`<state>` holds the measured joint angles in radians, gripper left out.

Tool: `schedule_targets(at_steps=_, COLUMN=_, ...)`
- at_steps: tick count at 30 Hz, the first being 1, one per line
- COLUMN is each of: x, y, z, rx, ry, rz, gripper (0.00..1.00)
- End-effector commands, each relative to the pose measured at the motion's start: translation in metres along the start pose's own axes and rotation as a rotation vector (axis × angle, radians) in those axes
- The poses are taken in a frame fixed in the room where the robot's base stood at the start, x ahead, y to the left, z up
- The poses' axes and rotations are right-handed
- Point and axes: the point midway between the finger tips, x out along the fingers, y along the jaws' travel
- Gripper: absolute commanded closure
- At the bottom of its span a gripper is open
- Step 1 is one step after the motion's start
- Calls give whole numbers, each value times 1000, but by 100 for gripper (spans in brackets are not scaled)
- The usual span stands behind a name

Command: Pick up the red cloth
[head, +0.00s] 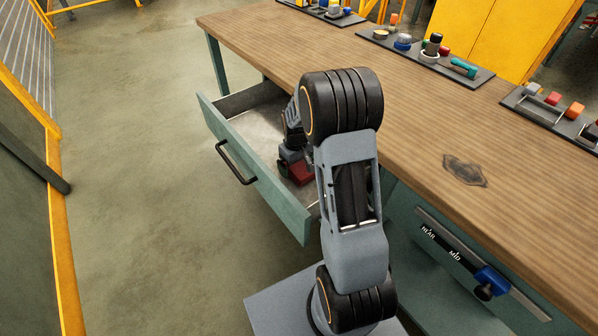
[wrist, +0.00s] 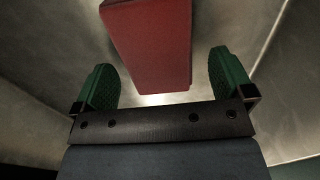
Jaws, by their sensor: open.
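The red cloth (wrist: 150,45) looks like a folded, block-shaped bundle and lies in the open drawer. In the wrist view it reaches from the top edge down between the two green finger pads. My gripper (wrist: 162,72) is open, with one finger on each side of the cloth and a visible gap on both sides. The cloth's far end is cut off by the frame. In the head view the red cloth (head: 301,173) shows partly beside my gripper, and my arm hides the rest. The drawer (head: 262,189) has a teal front and a pale metal floor.
The wooden workbench (head: 300,50) stands over the drawer, its edge close to my arm. Its top holds trays of small items (head: 430,55) and a dark flat patch (head: 465,170). A blue slider (head: 490,281) is on the bench front. The floor at left is free.

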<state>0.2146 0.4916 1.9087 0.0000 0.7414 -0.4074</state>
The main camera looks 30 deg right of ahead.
Motion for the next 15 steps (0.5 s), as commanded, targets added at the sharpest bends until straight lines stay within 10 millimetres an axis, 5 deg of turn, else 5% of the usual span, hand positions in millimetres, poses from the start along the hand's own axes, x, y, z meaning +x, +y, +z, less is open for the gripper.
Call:
schedule_targets(at_steps=12, x=13, y=0, z=0, rx=0, ry=0, rz=0, gripper=1)
schedule_targets(at_steps=15, x=13, y=0, z=0, rx=0, ry=0, rz=0, gripper=10)
